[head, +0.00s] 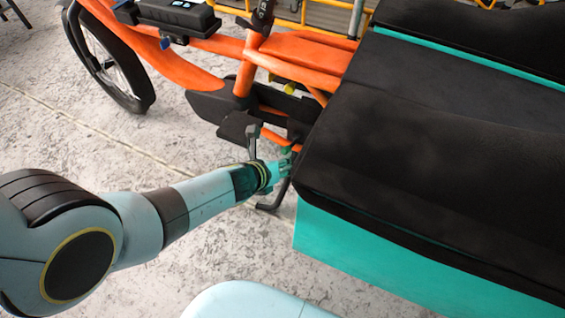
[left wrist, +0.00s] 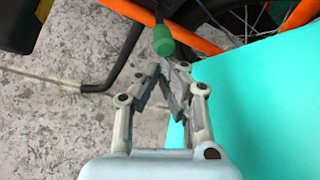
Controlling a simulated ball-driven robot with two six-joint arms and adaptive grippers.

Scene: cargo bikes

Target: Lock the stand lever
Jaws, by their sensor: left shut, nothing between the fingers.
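The stand lever shows in the left wrist view as a green grip (left wrist: 163,41) on a dark rod, just beyond my fingertips. My left gripper (left wrist: 168,76) is shut with nothing between its fingers. Its tips are very close to the grip's lower end; I cannot tell whether they touch. In the head view my left gripper (head: 284,165) is beside the front corner of the cargo box, under the orange frame, and the lever is hard to make out there. A black bent stand leg (head: 275,198) reaches the floor; it also shows in the left wrist view (left wrist: 118,66). My right gripper is out of view.
The turquoise cargo box (head: 350,245) with a black cover (head: 420,160) fills the right side, close to my left gripper. The orange bike frame (head: 190,68), a pedal (head: 238,126) and a wheel (head: 108,62) lie beyond. Grey floor (head: 150,150) is clear at left.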

